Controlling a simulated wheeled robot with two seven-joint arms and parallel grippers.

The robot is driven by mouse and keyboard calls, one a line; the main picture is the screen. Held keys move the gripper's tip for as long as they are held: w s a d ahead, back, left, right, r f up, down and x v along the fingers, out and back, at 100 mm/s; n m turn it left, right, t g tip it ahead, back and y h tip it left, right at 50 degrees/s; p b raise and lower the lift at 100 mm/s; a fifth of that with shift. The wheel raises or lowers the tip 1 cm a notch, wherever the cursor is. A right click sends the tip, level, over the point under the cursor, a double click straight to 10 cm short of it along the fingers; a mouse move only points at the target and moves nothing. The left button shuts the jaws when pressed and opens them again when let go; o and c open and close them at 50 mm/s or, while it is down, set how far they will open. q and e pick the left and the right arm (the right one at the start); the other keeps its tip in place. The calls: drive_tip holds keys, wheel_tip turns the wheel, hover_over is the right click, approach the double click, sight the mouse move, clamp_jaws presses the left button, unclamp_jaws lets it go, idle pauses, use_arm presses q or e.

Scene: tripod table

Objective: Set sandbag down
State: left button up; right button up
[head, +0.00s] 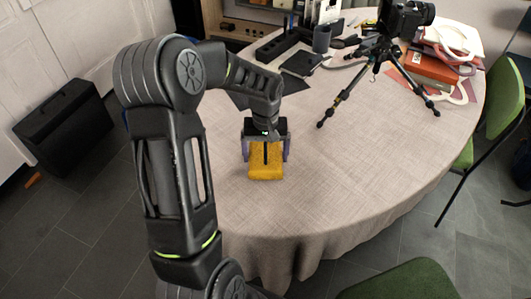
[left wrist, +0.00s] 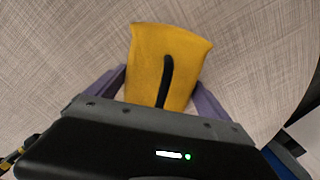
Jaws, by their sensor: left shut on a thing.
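The sandbag (head: 266,172) is yellow with a black strap handle on top. In the head view it is at the near left part of the round table (head: 330,180), which has a pale cloth. My left gripper (head: 266,152) is above it, with its purple fingers on either side, shut on it. In the left wrist view the sandbag (left wrist: 172,62) shows between the fingers, its far end sticking out over the cloth. I cannot tell whether its underside touches the cloth. My right gripper is not in view.
A tripod with a camera (head: 404,18) stands at the back of the table. Books (head: 436,66) and white straps lie right of it. Green chairs (head: 400,282) stand close by.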

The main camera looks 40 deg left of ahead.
sight(266, 144)
use_arm(q)
drive_tip(key=o, duration=1.8)
drive_tip(key=shift+f, duration=0.15)
drive_tip(key=shift+r, duration=4)
